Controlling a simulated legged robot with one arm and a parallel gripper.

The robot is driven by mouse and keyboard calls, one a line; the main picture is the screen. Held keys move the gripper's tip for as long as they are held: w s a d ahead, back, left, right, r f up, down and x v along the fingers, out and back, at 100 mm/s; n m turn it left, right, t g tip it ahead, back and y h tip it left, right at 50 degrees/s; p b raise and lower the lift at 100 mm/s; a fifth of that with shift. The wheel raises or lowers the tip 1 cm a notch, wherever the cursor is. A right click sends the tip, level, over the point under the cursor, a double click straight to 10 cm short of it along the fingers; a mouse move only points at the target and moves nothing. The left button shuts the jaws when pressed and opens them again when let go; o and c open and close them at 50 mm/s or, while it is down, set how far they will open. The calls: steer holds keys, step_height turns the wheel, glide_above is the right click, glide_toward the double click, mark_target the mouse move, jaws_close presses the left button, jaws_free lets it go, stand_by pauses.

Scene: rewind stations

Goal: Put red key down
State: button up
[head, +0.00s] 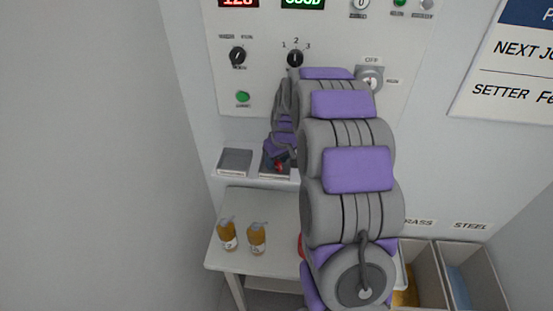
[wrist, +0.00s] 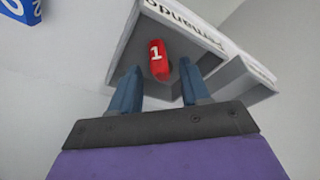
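The red key (wrist: 158,60), a red tag marked 1, lies in a small grey labelled tray (wrist: 128,62) in the wrist view. My gripper (wrist: 160,76) is open, with one finger on each side of the red key and a gap on both sides. In the head view the red key (head: 279,167) shows as a small red patch under my gripper (head: 279,155), over the right-hand tray (head: 267,172) on the wall shelf. My arm hides part of that tray.
A second, empty tray (head: 235,161) is left of it. The control panel (head: 265,85) with knobs is above. Two amber bottles (head: 228,236) (head: 257,240) stand on the table (head: 235,205) below. Bins (head: 470,285) are at lower right. A blue tag (wrist: 22,9) shows in the wrist view.

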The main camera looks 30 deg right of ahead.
mark_target(282, 172)
steer(key=p+v, duration=0.1)
steer(key=v, duration=1.1)
steer(key=s+a+r+g, duration=0.1)
steer(key=s+a, duration=0.6)
steer(key=s, duration=0.3)
steer(key=s+a+r+g, duration=0.2)
steer(key=s+a, duration=0.5)
steer(key=s, duration=0.3)
steer(key=s+a+f+m+g, duration=0.1)
steer(key=s+a+f, duration=0.1)
steer(key=s, duration=1.4)
steer(key=shift+s+a+f+g, duration=0.4)
steer(key=shift+a, duration=0.15)
steer(key=shift+f+b, duration=0.55)
steer(key=shift+f, duration=0.2)
